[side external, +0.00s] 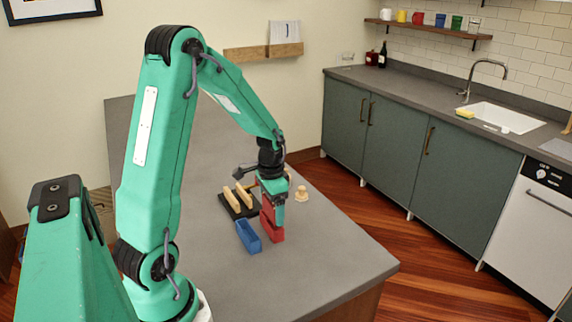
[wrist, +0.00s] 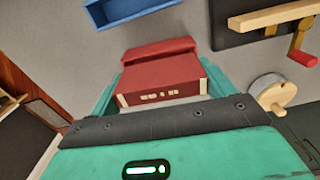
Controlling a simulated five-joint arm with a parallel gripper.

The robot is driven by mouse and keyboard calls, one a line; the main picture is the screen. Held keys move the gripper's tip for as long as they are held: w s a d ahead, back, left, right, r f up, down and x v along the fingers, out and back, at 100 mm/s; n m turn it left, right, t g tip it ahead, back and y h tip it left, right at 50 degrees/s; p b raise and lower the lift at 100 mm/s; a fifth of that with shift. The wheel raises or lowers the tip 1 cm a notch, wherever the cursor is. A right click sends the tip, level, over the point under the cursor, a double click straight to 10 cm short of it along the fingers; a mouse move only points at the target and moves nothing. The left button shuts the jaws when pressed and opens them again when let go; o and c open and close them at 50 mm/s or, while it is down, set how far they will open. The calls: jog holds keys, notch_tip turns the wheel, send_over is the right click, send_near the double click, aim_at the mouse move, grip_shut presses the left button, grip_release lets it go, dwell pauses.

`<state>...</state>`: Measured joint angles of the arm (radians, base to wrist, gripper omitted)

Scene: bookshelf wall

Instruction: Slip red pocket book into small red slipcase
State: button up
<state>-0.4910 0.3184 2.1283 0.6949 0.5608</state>
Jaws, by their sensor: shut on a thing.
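My gripper (side external: 272,208) is shut on the red pocket book (wrist: 162,82). In the wrist view, the book lies between the two teal fingers, with pale marks on its near edge. The small red slipcase (side external: 272,232) stands on the grey counter directly below my gripper. In the wrist view, a red band of the slipcase (wrist: 157,48) shows just beyond the book's far edge. Book and slipcase overlap in both views, so I cannot tell whether the book's lower end is inside the slipcase or just above it.
A blue slipcase (side external: 248,237) stands close to the left of the red one. A black base with upright wooden pieces (side external: 238,201) is behind it. A round wooden knob-like object (side external: 302,194) stands to the right. The front of the counter (side external: 330,262) is clear.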

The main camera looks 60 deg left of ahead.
jog(key=shift+f, duration=0.75)
jog(key=shift+r, duration=0.15)
jog(key=shift+r, duration=1.85)
jog(key=w+d+r, duration=0.4)
jog(key=d+r, duration=0.2)
jog(key=d, duration=0.3)
jog(key=w+d+r, duration=0.3)
jog(key=d+r, duration=0.2)
jog(key=d, duration=0.4)
jog(key=s+a+f, duration=0.2)
jog(key=a+f, duration=0.1)
jog(key=a, duration=0.3)
jog(key=s+a+f, duration=0.2)
jog(key=a+f, duration=0.1)
jog(key=a, duration=0.3)
jog(key=s+a+f, duration=0.3)
jog(key=a, duration=0.3)
jog(key=shift+f, duration=0.1)
